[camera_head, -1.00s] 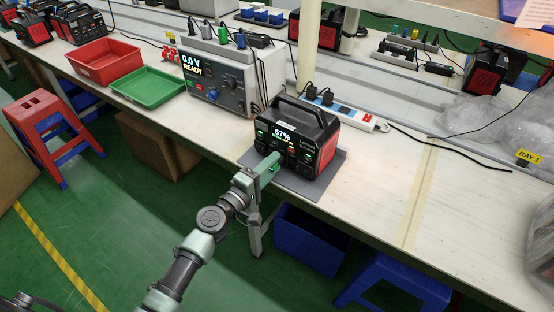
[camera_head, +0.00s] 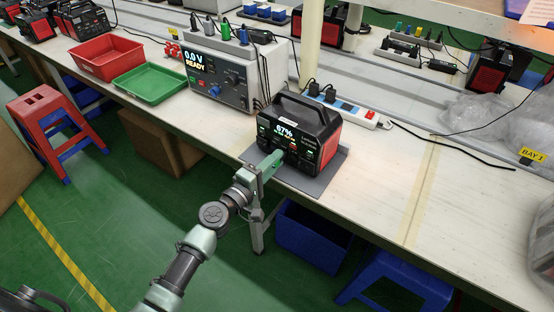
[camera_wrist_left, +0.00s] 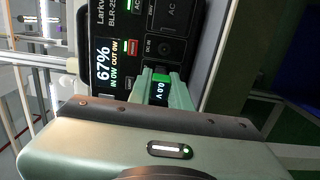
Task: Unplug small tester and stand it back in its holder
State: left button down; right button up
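The small tester (camera_wrist_left: 161,86), with a lit green 0.0 V display, sits between the fingers of my left gripper (camera_wrist_left: 166,92) in the left wrist view. The fingers touch its sides and look shut on it. In the head view this gripper (camera_head: 270,164) is at the lower front of the black and red power station (camera_head: 325,142), which reads 67%. The station's front also fills the top of the wrist view (camera_wrist_left: 125,45). The tester's far end is hidden, so I cannot tell whether it is still in a socket. My right gripper is not in view.
A grey rack (camera_head: 212,46) with several coloured plugs stands on the bench unit (camera_head: 229,78); I cannot tell if it is the tester's holder. A green tray (camera_head: 150,84), a red tray (camera_head: 106,60) and a power strip (camera_head: 346,112) are nearby.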

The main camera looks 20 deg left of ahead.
pick_arm(q)
jog(key=shift+s+a, duration=0.1)
jog(key=shift+s, duration=0.15)
dwell(0.4)
jog(key=shift+s+f, duration=0.1)
jog(key=shift+s, duration=0.05)
jog(key=shift+b+v, duration=0.4)
jog(key=shift+v, duration=1.4)
jog(key=shift+a, duration=0.1)
